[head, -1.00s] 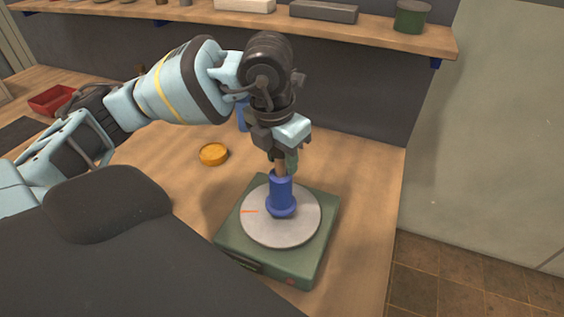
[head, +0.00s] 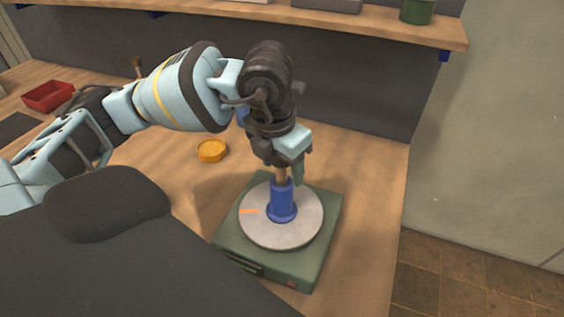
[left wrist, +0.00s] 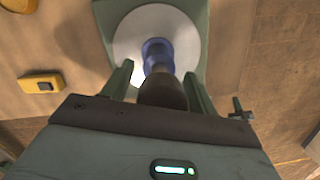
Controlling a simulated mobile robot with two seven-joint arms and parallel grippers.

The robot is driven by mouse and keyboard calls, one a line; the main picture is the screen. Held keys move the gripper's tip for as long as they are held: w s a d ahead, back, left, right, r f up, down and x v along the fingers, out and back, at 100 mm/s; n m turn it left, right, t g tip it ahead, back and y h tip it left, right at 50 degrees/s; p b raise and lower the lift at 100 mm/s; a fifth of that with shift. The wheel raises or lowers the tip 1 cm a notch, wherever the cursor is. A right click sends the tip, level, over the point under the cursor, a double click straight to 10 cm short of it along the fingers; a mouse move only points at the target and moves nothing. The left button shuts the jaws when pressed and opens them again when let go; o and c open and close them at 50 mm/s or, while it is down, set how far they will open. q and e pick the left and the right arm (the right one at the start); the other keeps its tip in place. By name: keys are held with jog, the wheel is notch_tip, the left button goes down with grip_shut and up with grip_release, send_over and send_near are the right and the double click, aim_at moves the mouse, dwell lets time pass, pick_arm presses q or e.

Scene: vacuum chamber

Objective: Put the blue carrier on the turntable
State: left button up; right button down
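The blue carrier (head: 282,204) stands upright on the pale disc of the green turntable (head: 247,228), near the disc's middle. A brown stem (head: 282,176) rises from its top. My left gripper (head: 286,178) is directly above the carrier, with its fingers around the stem. In the left wrist view, the carrier (left wrist: 157,52) sits on the turntable's disc (left wrist: 190,38). The brown stem (left wrist: 163,92) is between the spread fingers of my left gripper (left wrist: 158,72), with small gaps beside it. The far finger is partly hidden in the head view. My right gripper is not in view.
A round yellow-orange dish (head: 212,150) lies left of the turntable, and a red tray (head: 48,96) stands at the far left. A blue thing (head: 241,117) is mostly hidden behind my arm. A shelf (head: 350,22) runs along the back. The table's right edge is close to the turntable.

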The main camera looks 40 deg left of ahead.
pick_arm(q)
jog(key=r, duration=0.4)
jog(key=s+r, duration=0.1)
jog(key=r, duration=0.3)
jog(key=r+p, duration=0.1)
jog(key=r, duration=0.3)
jog(key=shift+s+a+r, duration=0.1)
jog(key=shift+s, duration=0.3)
